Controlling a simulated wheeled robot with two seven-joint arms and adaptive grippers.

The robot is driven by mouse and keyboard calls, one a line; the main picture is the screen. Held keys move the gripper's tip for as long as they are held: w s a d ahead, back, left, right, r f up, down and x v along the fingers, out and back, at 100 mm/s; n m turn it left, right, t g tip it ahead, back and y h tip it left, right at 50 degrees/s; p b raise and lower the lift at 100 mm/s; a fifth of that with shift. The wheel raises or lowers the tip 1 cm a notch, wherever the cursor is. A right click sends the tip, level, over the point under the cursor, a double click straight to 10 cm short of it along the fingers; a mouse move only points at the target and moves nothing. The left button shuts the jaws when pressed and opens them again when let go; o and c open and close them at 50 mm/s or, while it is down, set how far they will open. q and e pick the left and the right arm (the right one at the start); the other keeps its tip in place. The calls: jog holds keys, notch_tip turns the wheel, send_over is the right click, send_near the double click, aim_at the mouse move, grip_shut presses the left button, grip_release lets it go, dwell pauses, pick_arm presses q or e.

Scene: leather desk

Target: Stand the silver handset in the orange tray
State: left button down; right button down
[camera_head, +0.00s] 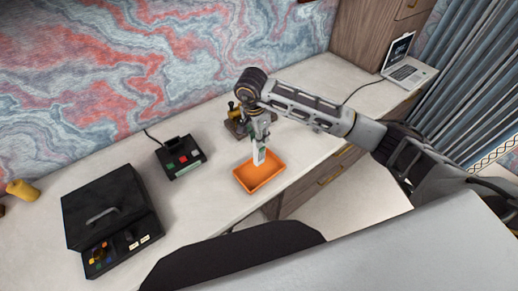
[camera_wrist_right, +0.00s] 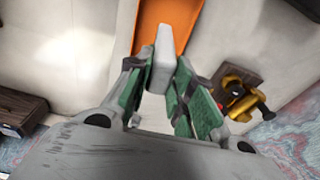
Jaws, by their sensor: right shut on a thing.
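The silver handset (camera_head: 257,158) is a narrow, pale block held upright in my right gripper (camera_head: 259,143). In the right wrist view the handset (camera_wrist_right: 162,58) sits between the green-padded fingers of the gripper (camera_wrist_right: 160,85), which is shut on it. The orange tray (camera_head: 262,186) is a shallow open box on the desk below the gripper. In the head view the handset's lower end overlaps the tray's back part; I cannot tell whether it touches the tray. The tray also shows behind the handset in the wrist view (camera_wrist_right: 182,14). My left gripper is out of view.
A black device with coloured buttons (camera_head: 180,158) stands left of the tray. A large dark case (camera_head: 103,205) is at the lower left. A dark and brass object (camera_head: 236,124) is just behind the gripper. A laptop (camera_head: 401,70) is far right.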

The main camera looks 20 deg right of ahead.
aim_at(259, 151)
jog(key=shift+f, duration=1.35)
notch_tip(259, 151, down, 4)
jog(key=shift+r+p, duration=0.2)
jog(key=shift+p, duration=0.4)
jog(key=shift+f, duration=0.1)
jog(key=c, duration=1.3)
grip_release()
jog(key=shift+o, duration=0.2)
